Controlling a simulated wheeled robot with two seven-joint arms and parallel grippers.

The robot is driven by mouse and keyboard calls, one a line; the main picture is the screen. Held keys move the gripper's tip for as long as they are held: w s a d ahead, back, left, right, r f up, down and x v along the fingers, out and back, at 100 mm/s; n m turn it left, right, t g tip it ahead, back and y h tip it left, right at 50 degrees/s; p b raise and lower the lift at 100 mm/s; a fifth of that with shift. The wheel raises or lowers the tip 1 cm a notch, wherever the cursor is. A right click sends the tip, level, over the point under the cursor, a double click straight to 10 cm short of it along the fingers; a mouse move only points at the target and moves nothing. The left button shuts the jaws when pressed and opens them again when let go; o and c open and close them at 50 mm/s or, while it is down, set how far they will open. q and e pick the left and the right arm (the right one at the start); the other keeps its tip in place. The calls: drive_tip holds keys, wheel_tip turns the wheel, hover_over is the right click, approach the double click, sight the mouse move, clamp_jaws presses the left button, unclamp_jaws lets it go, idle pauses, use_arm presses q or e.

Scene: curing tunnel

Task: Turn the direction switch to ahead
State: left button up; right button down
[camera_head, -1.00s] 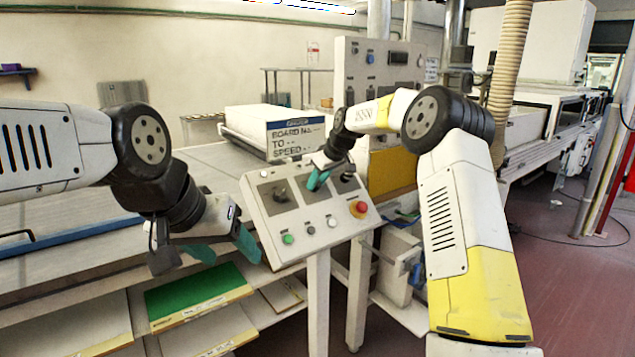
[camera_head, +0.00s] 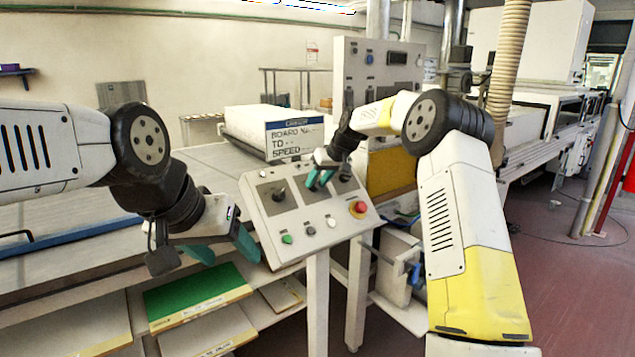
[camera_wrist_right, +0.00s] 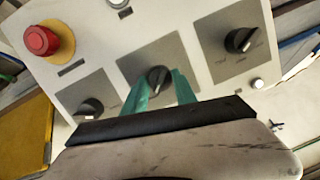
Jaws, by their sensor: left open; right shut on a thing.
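The tilted control panel (camera_head: 312,245) carries three black rotary switches in a row on grey plates. I cannot read which one is the direction switch. My right gripper (camera_head: 319,181) is at the middle one. In the right wrist view its green fingers (camera_wrist_right: 160,90) are on either side of the middle switch's black knob (camera_wrist_right: 158,79), shut on it. The left switch (camera_head: 279,194) stands free, and it also shows in the wrist view (camera_wrist_right: 240,40). The right switch (camera_wrist_right: 90,107) is partly hidden by my arm in the head view. My left gripper (camera_head: 222,252) is open and empty, left of the panel.
A red stop button (camera_head: 359,207) on yellow, a green button (camera_head: 287,239) and other small buttons lie along the panel's front edge. A board sign (camera_head: 294,137) stands behind. Shelves with a green board (camera_head: 198,296) are below at left.

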drive_tip(key=c, duration=1)
unclamp_jaws()
drive_tip(key=v, duration=0.7)
drive_tip(key=shift+s+d+r, duration=0.15)
drive_tip(key=shift+r, duration=0.15)
